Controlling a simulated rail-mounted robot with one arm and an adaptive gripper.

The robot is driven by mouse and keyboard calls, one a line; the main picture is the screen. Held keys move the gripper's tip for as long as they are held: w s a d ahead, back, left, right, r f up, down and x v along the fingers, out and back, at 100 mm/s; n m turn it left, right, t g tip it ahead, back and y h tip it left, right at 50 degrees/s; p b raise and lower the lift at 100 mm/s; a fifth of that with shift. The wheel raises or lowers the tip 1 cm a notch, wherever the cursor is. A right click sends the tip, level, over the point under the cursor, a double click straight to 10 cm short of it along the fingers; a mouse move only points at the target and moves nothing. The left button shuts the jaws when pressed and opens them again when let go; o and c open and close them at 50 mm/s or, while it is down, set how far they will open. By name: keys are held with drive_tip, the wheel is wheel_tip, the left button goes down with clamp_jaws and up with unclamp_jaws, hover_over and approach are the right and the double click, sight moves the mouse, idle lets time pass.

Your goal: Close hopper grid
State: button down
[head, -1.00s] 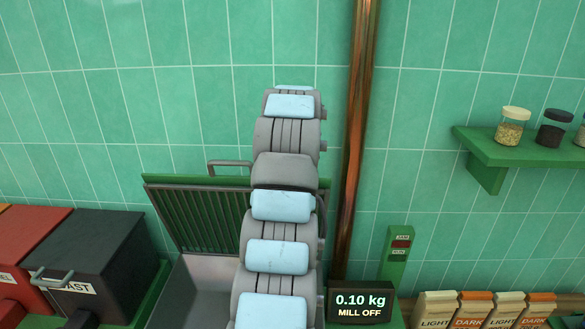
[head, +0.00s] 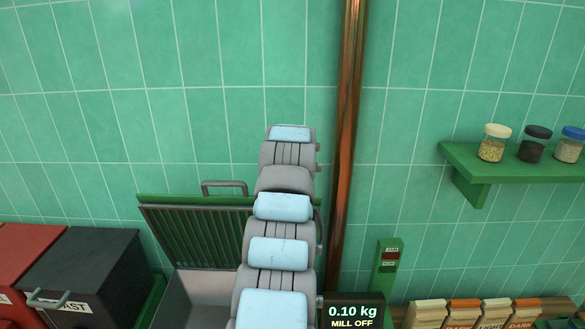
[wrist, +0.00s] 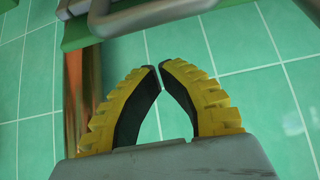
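The hopper grid (head: 200,236) is a green slatted panel with a grey bar handle (head: 224,185) on its top edge. It stands raised and tilted back toward the wall, behind the open grey hopper (head: 196,300). My arm hides the right side of the grid and hopper. My gripper (wrist: 156,68) has yellow ridged fingers with dark pads; the tips meet, or nearly meet, with nothing seen between them. In the wrist view a grey handle (wrist: 150,18) lies just beyond the fingertips, apart from them. The head view hides my gripper behind the arm.
A copper pipe (head: 345,130) runs up the wall right of my arm. A display (head: 353,312) reads 0.10 kg, MILL OFF. A black bin (head: 85,265) stands left of the hopper. A green shelf (head: 520,170) with jars and several bags (head: 465,312) are at right.

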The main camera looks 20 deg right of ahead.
drive_tip(key=shift+p+x, duration=0.95)
drive_tip(key=shift+x, duration=0.15)
drive_tip(key=shift+s+a+f, duration=0.1)
drive_tip(key=shift+s, duration=0.15)
drive_tip(key=shift+s+a+f+b, duration=0.1)
drive_tip(key=shift+s+a+b, duration=0.1)
drive_tip(key=shift+s+b, duration=0.4)
drive_tip(key=shift+s+a+f+b, duration=0.1)
drive_tip(key=shift+s+a+b, duration=0.15)
drive_tip(key=shift+s+b, duration=0.4)
drive_tip(key=shift+s+r, duration=0.15)
drive_tip(key=shift+s, duration=0.15)
drive_tip(key=shift+a, duration=0.1)
drive_tip(key=shift+s+b, duration=0.25)
drive_tip(key=shift+b, duration=0.45)
